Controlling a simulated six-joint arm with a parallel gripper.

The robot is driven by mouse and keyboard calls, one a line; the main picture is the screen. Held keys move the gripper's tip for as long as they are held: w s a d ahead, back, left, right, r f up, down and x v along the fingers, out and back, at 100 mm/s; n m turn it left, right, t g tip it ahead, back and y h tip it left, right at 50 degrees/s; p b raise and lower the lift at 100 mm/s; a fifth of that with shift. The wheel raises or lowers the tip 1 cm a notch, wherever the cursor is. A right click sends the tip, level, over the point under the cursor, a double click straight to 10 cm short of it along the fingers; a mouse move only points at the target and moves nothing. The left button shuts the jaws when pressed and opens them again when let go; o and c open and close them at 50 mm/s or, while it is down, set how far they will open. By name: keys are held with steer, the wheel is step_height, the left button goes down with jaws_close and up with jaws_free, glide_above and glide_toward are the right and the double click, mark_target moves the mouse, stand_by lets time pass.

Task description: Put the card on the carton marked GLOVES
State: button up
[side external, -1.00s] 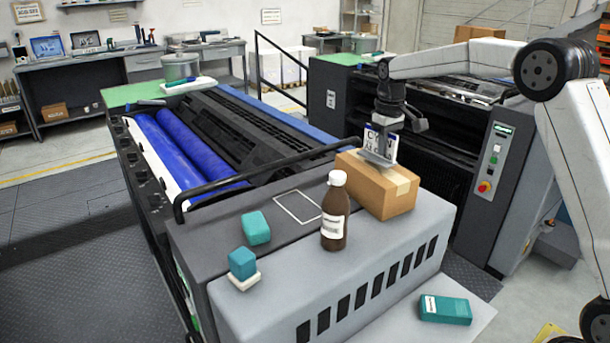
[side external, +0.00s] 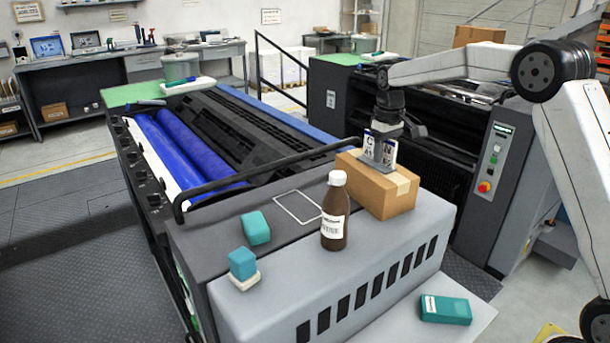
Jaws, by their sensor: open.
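A brown cardboard carton (side external: 385,195) stands on the grey machine cover, with a pale tape strip on its right part. No wording can be read on it. A white card (side external: 390,153) with a blue top edge and dark letters shows upright at the carton's top. My gripper (side external: 376,161) points down over the carton's top, and its jaws are open. One grey finger stands in front of the card and hides its middle. Whether the card's lower edge touches the carton cannot be told.
A brown bottle (side external: 336,212) with a white cap stands close to the carton's left. Teal blocks (side external: 256,228) lie farther left, one on a white base (side external: 243,280). Another teal block (side external: 446,310) lies at front right. A black rail (side external: 260,167) runs behind. A white outline (side external: 297,206) marks bare surface.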

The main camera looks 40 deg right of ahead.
mark_target(381, 165)
steer(key=shift+r, duration=0.15)
step_height(381, 165, up, 12)
stand_by(0.7)
stand_by(0.5)
steer(key=s+a+f+t, duration=0.1)
steer(key=s+a+f, duration=0.7)
steer(key=f, duration=0.4)
steer(key=s+a+f, duration=0.2)
steer(key=s+f, duration=0.3)
steer(key=s, duration=0.3)
steer(key=s+a+f+t, duration=0.1)
steer(key=s+a+f, duration=0.2)
steer(key=s+f, duration=0.2)
steer(key=s, duration=0.3)
steer(key=shift+s+a+f+t, duration=0.15)
steer(key=shift+a+f+t, duration=0.15)
steer(key=shift+f, duration=0.05)
